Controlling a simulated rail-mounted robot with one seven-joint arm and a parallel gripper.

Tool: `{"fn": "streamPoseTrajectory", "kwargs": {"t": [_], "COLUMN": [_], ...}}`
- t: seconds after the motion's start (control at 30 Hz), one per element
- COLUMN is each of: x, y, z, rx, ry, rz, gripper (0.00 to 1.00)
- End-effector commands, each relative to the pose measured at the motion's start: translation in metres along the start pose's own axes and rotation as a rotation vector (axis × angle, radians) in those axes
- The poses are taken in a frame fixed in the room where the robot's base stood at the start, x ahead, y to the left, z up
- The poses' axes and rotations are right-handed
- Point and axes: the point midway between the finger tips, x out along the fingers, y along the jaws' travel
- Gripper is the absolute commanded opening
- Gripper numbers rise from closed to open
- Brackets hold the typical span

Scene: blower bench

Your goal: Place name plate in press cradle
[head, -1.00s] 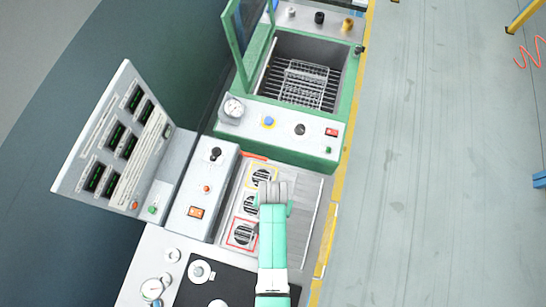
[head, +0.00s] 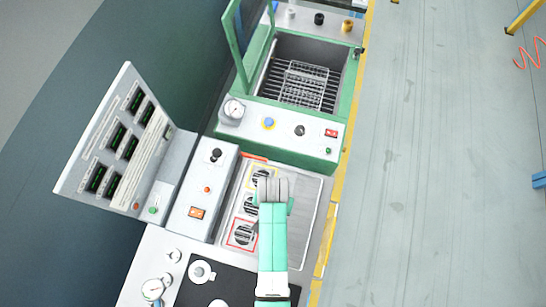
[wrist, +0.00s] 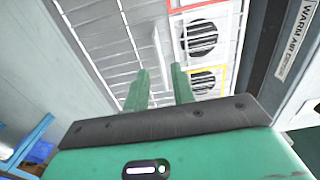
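My gripper (wrist: 159,78) points down over the wire rack (wrist: 105,25) in the wrist view. Its two green fingers stand apart with a gap between them. A thin pale strip (wrist: 157,46) shows just beyond the fingertips, in line with the gap; I cannot tell whether it is the name plate. It seems apart from the fingers. In the head view my arm covers the fingertips. I cannot make out a press cradle for certain in either view.
Round blower vents (head: 243,235) with red and yellow frames lie left of my arm. A control box (head: 208,190) and a tilted display panel (head: 115,140) stand further left. A green-framed basin (head: 340,110) with a wire basket is beyond.

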Motion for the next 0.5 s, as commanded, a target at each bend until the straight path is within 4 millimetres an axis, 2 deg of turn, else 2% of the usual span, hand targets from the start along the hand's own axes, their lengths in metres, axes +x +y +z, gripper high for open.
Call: {"fn": "streamPoseTrajectory", "kwargs": {"t": [0.03,0.2,0.33,0.5], "x": [-0.016,-0.054,-0.071,-0.078], "y": [0.0,0.0,0.0,0.0], "z": [-0.001,-0.001,0.0,0.0], "rx": [0.0,0.0,0.0,0.0], "ry": [0.004,0.004,0.001,-0.001], "rz": [-0.001,-0.001,0.0,0.0], "gripper": [0.25,0.25,0.25,0.25]}}
